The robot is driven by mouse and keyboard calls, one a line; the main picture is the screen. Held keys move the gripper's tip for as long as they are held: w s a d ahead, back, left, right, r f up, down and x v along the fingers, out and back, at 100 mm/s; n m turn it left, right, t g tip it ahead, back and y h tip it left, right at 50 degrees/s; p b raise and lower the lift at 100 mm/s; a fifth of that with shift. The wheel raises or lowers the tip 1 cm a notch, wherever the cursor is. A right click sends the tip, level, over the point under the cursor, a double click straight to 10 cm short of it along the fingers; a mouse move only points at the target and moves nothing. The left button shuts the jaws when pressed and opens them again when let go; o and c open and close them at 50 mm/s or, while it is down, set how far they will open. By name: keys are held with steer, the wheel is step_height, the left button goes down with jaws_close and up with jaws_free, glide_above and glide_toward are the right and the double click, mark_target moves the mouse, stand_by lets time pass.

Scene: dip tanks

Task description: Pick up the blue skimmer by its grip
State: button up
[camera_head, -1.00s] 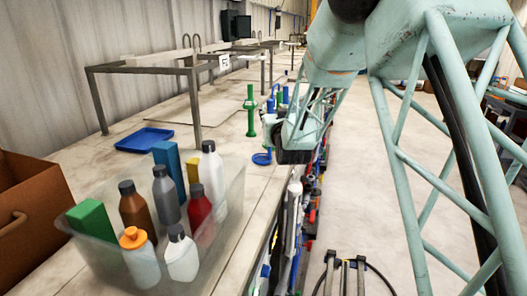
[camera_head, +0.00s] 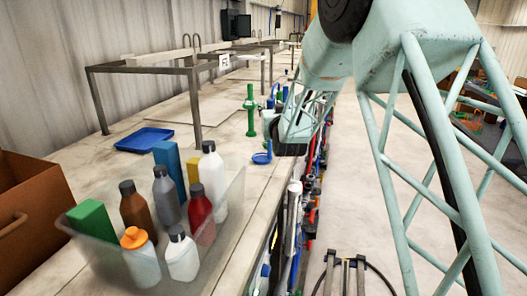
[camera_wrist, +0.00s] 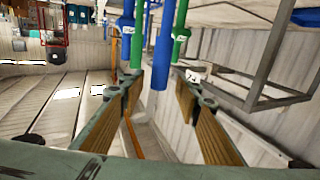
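A blue skimmer (camera_head: 262,157) shows at the bench's right edge in the head view, its round dish low and a thin stem rising beside my arm. My gripper (camera_wrist: 159,88) is open in the wrist view, with tan pads on both fingers. The lower end of a thick blue bar (camera_wrist: 162,50) shows between the fingertips; I cannot tell whether it is the skimmer's grip. No contact is visible. In the head view my wrist stands just right of the skimmer and hides the fingers.
A green tool (camera_head: 250,112) stands left of my wrist. In the wrist view another blue bar (camera_wrist: 126,35) and green bars (camera_wrist: 181,25) hang close by, some tagged. A clear bin (camera_head: 100,255) of bottles, a blue tray (camera_head: 145,140) and metal frames (camera_head: 190,72) occupy the bench.

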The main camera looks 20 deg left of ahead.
mark_target(271, 104)
steer(key=shift+x, duration=2.1)
steer(key=shift+c, duration=0.4)
steer(key=shift+r, duration=0.1)
jaws_close()
